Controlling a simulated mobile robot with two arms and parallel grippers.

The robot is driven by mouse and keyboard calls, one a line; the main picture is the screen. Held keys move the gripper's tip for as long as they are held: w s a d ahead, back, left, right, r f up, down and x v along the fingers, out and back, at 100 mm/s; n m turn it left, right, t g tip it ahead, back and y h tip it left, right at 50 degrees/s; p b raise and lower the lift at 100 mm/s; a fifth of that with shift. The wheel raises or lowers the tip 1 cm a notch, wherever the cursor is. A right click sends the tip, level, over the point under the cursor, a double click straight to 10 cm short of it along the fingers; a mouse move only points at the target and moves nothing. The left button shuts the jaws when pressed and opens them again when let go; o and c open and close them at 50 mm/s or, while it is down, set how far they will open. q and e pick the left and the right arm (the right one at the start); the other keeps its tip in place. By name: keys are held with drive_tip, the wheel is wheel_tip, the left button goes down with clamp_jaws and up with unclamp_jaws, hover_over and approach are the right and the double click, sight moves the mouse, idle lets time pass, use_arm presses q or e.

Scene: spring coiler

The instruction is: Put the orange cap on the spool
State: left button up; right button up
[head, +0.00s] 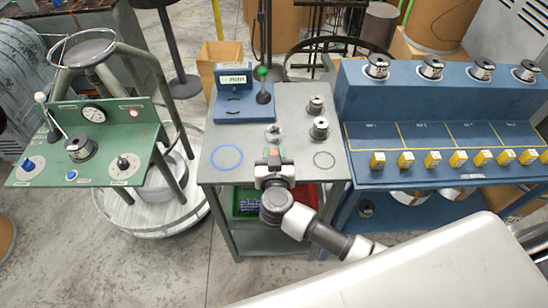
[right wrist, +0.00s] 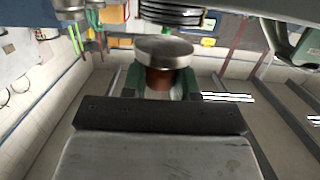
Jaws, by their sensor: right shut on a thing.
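My right gripper (head: 275,156) is over the front part of the grey table, its arm coming from the lower right. In the right wrist view, its green-edged fingers (right wrist: 158,84) are shut on a small copper-orange piece with a wide silver disc, which I take as the orange cap (right wrist: 159,78). In the head view the gripper mostly hides it. Just beyond the gripper stands a small silver piece (head: 273,132). The wrist view shows a dark ringed stack (right wrist: 170,14) beyond the held piece, apart from it; it may be the spool. My left gripper is out of view.
Two silver cylinders (head: 319,128) stand at the table's right. A blue gauge (head: 234,80) stands behind. A green console (head: 92,140) is left, a blue bench (head: 420,110) right.

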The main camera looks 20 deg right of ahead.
drive_tip(key=shift+f, duration=0.55)
drive_tip(key=o, duration=1)
drive_tip(key=shift+f, duration=0.15)
drive_tip(key=shift+s, duration=0.1)
drive_tip(key=v, duration=1.2)
drive_tip(key=shift+b, duration=0.35)
